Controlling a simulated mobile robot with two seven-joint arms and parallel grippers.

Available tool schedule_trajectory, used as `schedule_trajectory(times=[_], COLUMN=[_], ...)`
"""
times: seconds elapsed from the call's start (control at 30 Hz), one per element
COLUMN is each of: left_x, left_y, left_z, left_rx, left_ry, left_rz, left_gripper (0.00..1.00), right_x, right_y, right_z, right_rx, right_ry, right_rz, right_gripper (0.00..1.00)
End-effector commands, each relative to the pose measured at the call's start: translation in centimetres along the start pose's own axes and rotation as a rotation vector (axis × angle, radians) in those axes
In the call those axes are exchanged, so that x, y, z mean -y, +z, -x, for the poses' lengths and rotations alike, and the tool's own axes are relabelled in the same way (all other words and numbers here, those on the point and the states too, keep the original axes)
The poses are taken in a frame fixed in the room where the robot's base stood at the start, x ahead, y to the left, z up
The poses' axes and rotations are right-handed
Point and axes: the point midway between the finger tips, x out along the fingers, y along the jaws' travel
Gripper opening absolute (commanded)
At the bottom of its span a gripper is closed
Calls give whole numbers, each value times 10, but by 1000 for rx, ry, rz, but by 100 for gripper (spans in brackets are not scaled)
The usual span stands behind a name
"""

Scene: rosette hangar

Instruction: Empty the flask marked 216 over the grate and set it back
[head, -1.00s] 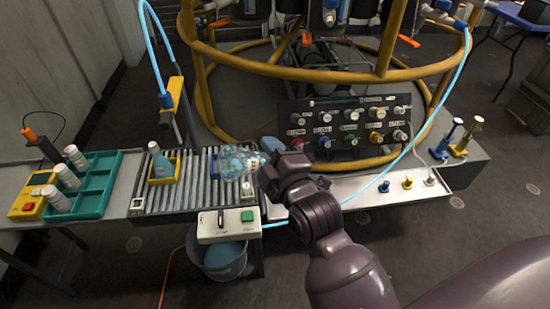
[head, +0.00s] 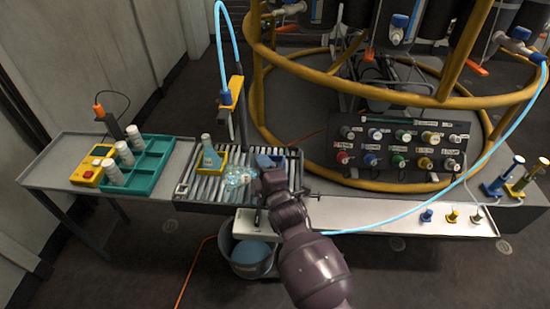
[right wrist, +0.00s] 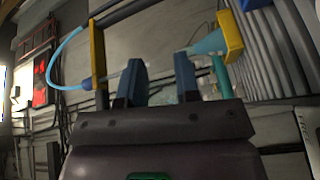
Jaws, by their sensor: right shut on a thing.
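My right gripper (head: 258,178) is shut on a clear flask (head: 236,178), which it holds tipped over the slatted grate (head: 294,172). The number on this flask cannot be read. Another flask, bluish and upright (head: 210,155), stands in a yellow holder (head: 222,163) on the left part of the grate. In the right wrist view the two blue fingers (right wrist: 159,78) stand a little apart, and the held flask is hard to make out between them. The left gripper is out of view.
A teal tray (head: 152,178) with white bottles (head: 124,152) and a yellow device (head: 88,172) stand on the left. A hose post (head: 238,100) rises behind the grate. A knob panel (head: 400,150) is at right, a bucket (head: 250,258) below.

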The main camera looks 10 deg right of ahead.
Motion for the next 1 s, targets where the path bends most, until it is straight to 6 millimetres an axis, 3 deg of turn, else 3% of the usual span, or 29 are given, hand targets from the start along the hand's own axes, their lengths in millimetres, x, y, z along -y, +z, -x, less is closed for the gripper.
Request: schedule_trajectory(times=[0.1, 0.37, 0.6, 1.0], left_x=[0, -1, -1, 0], left_y=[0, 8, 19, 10], left_z=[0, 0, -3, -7], left_rx=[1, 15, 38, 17], left_ry=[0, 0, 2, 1], left_rz=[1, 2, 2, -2], left_gripper=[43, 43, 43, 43], right_x=[14, 23, 26, 9], right_y=[-2, -3, -2, 6], right_z=[-2, -1, -1, -2], right_rx=[-16, -25, -25, -25], right_ry=[-5, -5, -3, 8], right_rz=[22, 140, 474, 1077], right_gripper=[0, 0, 0, 0])
